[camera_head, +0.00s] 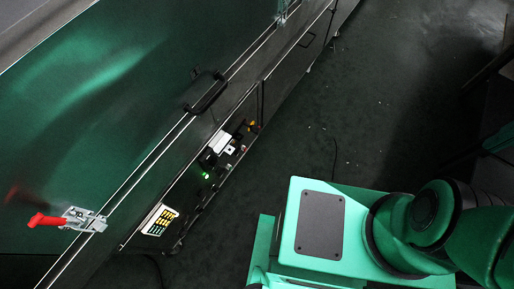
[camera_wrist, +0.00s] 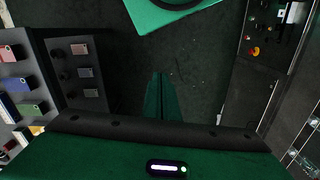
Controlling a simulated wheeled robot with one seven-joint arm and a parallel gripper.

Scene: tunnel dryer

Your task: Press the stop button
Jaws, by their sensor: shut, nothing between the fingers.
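The dryer's control panel (camera_head: 218,158) is on the long dark side of the machine in the head view, with small controls and a green light (camera_head: 205,175). A red button with yellow by it (camera_wrist: 255,51) shows on the panel at the upper right of the wrist view. A small yellow-orange spot (camera_head: 252,126) is at the panel's far end in the head view; I cannot tell its details. My gripper (camera_wrist: 160,75) is shut and empty in the wrist view, left of the panel and apart from it. It is not visible in the head view.
A red-handled clamp (camera_head: 48,220) and a black handle (camera_head: 205,92) are on the machine. A yellow-marked label plate (camera_head: 160,220) is near the panel's lower end. A dark rack (camera_wrist: 75,75) with small boxes stands left in the wrist view. Open dark floor (camera_head: 335,125) lies beside the machine.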

